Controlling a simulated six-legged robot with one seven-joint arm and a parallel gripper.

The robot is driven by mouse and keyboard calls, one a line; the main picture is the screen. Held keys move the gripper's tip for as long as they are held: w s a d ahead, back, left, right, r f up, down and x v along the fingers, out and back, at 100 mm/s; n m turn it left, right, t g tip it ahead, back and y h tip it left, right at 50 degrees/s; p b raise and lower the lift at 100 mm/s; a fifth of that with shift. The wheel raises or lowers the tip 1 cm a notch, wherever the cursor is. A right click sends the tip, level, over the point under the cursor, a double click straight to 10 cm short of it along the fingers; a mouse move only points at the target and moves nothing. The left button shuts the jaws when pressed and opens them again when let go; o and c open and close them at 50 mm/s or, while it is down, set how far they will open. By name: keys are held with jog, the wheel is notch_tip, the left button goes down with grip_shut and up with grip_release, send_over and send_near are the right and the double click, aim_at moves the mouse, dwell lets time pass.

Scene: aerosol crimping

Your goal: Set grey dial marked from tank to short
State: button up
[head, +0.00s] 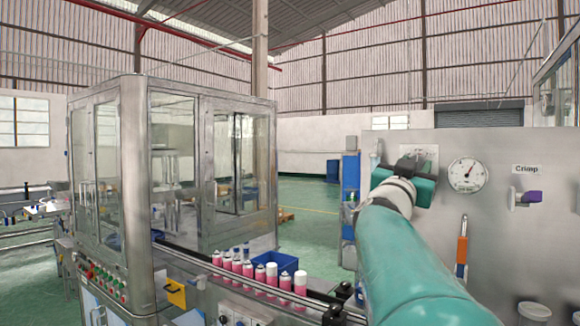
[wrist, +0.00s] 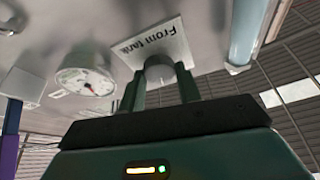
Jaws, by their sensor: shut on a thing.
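The grey dial (wrist: 158,68) sits on a plate (wrist: 165,40) lettered "From tank" on the grey panel. In the wrist view my gripper (wrist: 160,88) has its two dark fingers on either side of the dial, shut on it. In the head view my gripper (head: 412,165) is up against the panel, and my teal arm reaches to it from the lower right. There the gripper hides the dial and part of its plate (head: 420,152). The dial's pointer setting and any "short" marking cannot be made out.
A round gauge (head: 467,174) is right of my gripper, with a "Crimp" label (head: 526,169) and purple-handled valve (head: 530,197) beyond. An orange-handled lever (head: 462,248) hangs below the gauge. Pink cans (head: 247,270) line a conveyor by a glass-walled machine (head: 170,170) at left.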

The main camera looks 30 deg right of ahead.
jog(key=shift+w+r+m+g, duration=0.1)
jog(key=shift+m+g, duration=1.05)
jog(key=shift+m, duration=1.2)
jog(key=shift+w+m+g, duration=0.1)
jog(key=shift+m+g, duration=1.05)
jog(key=shift+m, duration=1.2)
jog(key=o, duration=1)
jog(key=shift+d, duration=0.1)
jog(key=shift+c, duration=0.2)
jog(key=shift+a, duration=0.2)
jog(key=v, duration=1.3)
jog(key=shift+a, duration=0.35)
jog(key=shift+s, duration=0.1)
